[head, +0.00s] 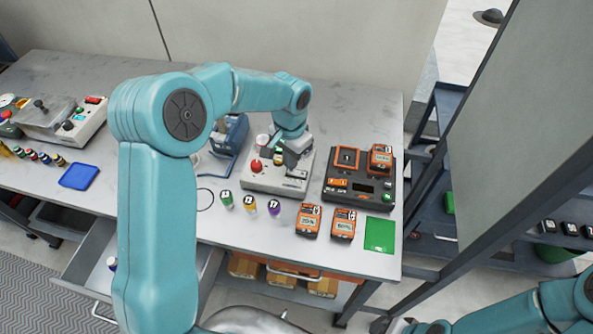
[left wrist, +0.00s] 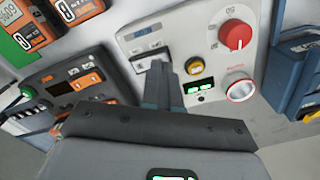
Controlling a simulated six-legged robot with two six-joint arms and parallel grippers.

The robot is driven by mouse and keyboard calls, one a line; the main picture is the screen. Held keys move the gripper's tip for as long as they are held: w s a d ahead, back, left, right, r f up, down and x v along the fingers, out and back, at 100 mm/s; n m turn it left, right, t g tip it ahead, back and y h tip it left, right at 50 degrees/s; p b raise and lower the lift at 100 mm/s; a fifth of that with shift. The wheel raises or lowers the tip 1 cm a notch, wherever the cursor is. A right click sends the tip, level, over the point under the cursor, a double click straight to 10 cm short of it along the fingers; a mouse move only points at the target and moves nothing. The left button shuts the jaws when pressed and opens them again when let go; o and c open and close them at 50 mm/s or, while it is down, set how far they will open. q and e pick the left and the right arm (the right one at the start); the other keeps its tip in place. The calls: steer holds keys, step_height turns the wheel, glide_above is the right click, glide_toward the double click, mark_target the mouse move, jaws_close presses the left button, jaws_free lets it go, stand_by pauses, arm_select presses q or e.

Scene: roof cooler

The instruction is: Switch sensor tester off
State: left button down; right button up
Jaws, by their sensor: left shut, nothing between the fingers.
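A light grey box with controls, seemingly the sensor tester (head: 258,184), stands on the bench under my left gripper (head: 291,155). In the left wrist view its face (left wrist: 197,40) carries a red knob (left wrist: 235,35), a yellow button (left wrist: 196,65), a white round control (left wrist: 240,90) and a lit green display (left wrist: 199,86). A small pale switch plate (left wrist: 138,64) lies beside the fingertips of my left gripper (left wrist: 160,68). The gripper is shut and empty, pointing down at the face; contact cannot be told. My right gripper (head: 398,326) barely shows at the bottom edge.
A black and orange dock (head: 333,191) stands right of the box. A blue device (head: 230,130) is behind left. A dark shelf rack (head: 470,215) borders the right.

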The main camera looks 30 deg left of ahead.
arm_select(q)
steer(key=shift+w+f, duration=0.1)
steer(key=shift+f+b, duration=0.8)
steer(key=shift+f, duration=0.1)
stand_by(0.4)
steer(key=shift+r, duration=0.15)
steer(key=shift+r+p, duration=2.5)
steer(key=shift+r, duration=0.95)
steer(key=shift+f, duration=0.1)
